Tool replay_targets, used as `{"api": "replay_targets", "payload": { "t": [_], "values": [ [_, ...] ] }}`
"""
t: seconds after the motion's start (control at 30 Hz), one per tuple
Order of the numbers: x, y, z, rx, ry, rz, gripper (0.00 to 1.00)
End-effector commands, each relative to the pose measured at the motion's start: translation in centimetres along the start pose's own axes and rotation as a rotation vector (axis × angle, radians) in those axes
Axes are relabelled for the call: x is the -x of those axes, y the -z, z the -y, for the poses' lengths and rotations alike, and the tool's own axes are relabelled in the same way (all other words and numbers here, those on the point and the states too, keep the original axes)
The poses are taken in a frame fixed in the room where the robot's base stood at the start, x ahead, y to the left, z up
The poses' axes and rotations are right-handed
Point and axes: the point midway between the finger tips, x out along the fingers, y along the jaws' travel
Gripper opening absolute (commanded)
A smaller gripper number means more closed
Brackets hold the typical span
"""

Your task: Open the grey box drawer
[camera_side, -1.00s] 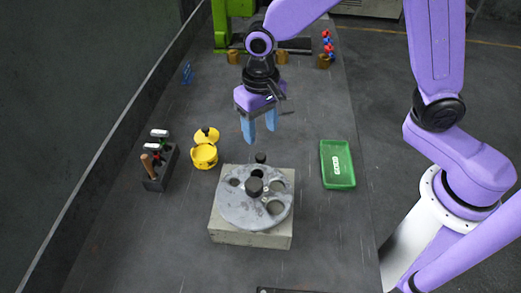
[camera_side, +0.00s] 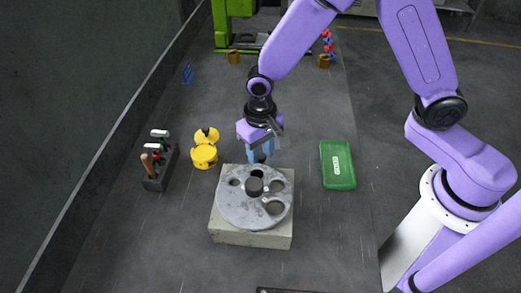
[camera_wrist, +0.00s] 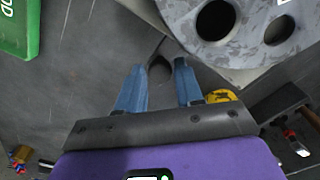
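The grey box (camera_side: 250,238) is a pale block on the table, with a round grey disc (camera_side: 240,208) with holes on top. A dark knob (camera_wrist: 160,70) is beside the box's far side, seen in the wrist view. My gripper (camera_side: 261,158) is lowered at that side. In the wrist view, its blue fingers (camera_wrist: 159,68) are apart, with the knob between them and gaps visible on both sides. The fingers hide the knob in the side view. The drawer's face is not visible in the side view.
A yellow round container (camera_side: 204,155) and a black tool holder (camera_side: 160,172) stand left of the box. A green tray (camera_side: 337,165) lies to the right. A green machine (camera_side: 232,22) stands at the back. The table behind the box is mostly clear.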

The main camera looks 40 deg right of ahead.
Motion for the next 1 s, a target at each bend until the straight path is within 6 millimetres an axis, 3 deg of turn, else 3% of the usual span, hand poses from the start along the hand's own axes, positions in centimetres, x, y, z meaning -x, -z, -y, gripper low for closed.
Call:
{"api": "replay_targets", "payload": {
  "t": [0.03, 0.1, 0.33, 0.7, 1.0],
  "values": [
    [0.0, 0.0, 0.0, 0.0, 0.0, 0.0, 0.19],
    [0.0, 0.0, 0.0, 0.0, 0.0, 0.0, 0.0],
    [0.0, 0.6, -0.6, -0.003, 0.0, 0.0, 0.0],
    [0.0, 6.2, -6.0, -0.006, 0.001, -0.002, 0.0],
    [0.1, 7.4, -7.4, -0.001, 0.001, -0.001, 0.0]
  ]
}}
